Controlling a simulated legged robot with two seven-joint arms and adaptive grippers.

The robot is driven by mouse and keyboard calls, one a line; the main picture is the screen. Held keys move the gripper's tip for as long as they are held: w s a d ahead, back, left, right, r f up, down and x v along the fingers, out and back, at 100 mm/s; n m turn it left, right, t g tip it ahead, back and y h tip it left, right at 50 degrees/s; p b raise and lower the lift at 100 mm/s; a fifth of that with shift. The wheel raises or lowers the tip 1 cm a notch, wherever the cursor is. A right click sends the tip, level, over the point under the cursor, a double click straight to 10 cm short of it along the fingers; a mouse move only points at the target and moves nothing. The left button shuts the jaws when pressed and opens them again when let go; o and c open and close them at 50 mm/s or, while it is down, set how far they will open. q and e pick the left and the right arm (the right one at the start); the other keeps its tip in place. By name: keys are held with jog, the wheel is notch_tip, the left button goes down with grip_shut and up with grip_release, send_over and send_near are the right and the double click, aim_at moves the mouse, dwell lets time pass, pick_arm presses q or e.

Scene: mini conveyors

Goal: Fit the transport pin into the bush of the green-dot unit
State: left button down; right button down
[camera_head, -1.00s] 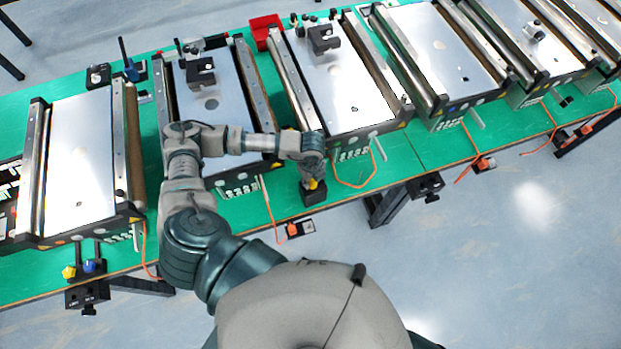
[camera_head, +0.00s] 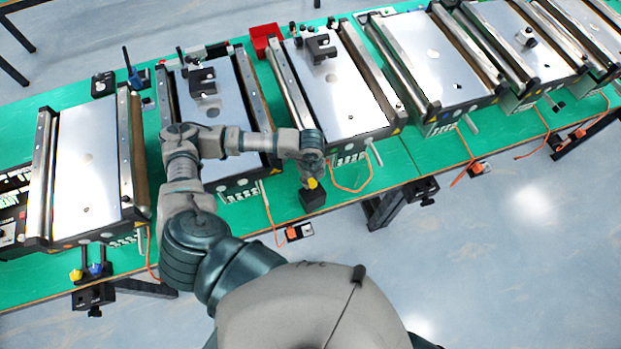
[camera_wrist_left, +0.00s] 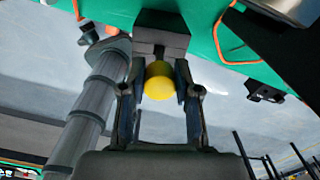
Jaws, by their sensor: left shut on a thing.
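My left gripper (camera_head: 313,177) is shut on a yellow-knobbed pin (camera_head: 312,183) in front of the second and third units, near the table's front edge. In the left wrist view the round yellow knob (camera_wrist_left: 158,82) sits between the two fingers (camera_wrist_left: 160,92). A dark slotted block (camera_wrist_left: 160,40) is just beyond the knob; it also shows in the head view (camera_head: 313,200). The pin's shaft is hidden, so I cannot tell whether it is in the block. No green dot can be made out on the units. My right gripper is not in view.
Several conveyor units, such as the left one (camera_head: 86,165), stand on the green table (camera_head: 398,162). A bracket (camera_head: 92,290) at the front left holds a yellow and a blue knob. Orange cables (camera_head: 350,185) loop near the gripper. A red bin (camera_head: 264,38) stands behind.

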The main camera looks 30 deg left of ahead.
pick_arm(q)
jog(key=shift+r+p, duration=0.35)
jog(key=shift+r, duration=3.25)
